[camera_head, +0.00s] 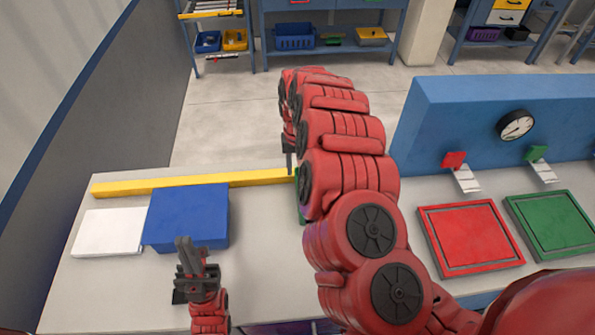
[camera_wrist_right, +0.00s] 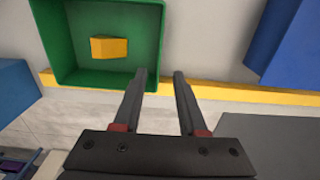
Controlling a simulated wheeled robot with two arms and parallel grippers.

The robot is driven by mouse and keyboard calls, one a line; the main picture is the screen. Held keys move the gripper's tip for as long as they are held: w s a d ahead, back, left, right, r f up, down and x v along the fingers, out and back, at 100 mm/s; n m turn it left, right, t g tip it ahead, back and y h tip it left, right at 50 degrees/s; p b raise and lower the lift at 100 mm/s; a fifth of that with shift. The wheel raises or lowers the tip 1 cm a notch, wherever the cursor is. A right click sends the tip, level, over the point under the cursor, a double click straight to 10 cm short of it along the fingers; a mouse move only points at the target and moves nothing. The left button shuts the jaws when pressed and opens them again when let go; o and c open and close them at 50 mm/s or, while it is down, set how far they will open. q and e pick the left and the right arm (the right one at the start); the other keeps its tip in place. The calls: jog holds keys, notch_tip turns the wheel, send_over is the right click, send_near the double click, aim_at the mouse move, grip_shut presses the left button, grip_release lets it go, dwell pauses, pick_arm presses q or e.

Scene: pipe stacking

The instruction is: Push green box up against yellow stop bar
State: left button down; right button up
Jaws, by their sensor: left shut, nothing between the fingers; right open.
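The green box (camera_wrist_right: 80,76) is an open tray with a yellow block (camera_wrist_right: 110,47) inside. In the head view my right arm hides nearly all of it; only a green sliver (camera_head: 301,208) shows. The yellow stop bar (camera_head: 250,179) runs along the table's back edge and passes beside the box in the wrist view (camera_wrist_right: 235,92). I cannot tell whether box and bar touch. My right gripper (camera_wrist_right: 159,73) is open and empty, one finger overlapping the box's corner in view. My left gripper (camera_head: 184,240) is shut and empty at the blue box's near side.
A blue box (camera_head: 187,217) stands by the bar, with a white box (camera_head: 108,232) to its left. Right of my arm lie a red tray (camera_head: 470,237) and a green tray (camera_head: 550,224) before a blue panel (camera_head: 440,110) with a gauge (camera_head: 515,125).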

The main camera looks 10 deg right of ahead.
jog(key=shift+r+p, duration=0.3)
jog(key=shift+r, duration=0.55)
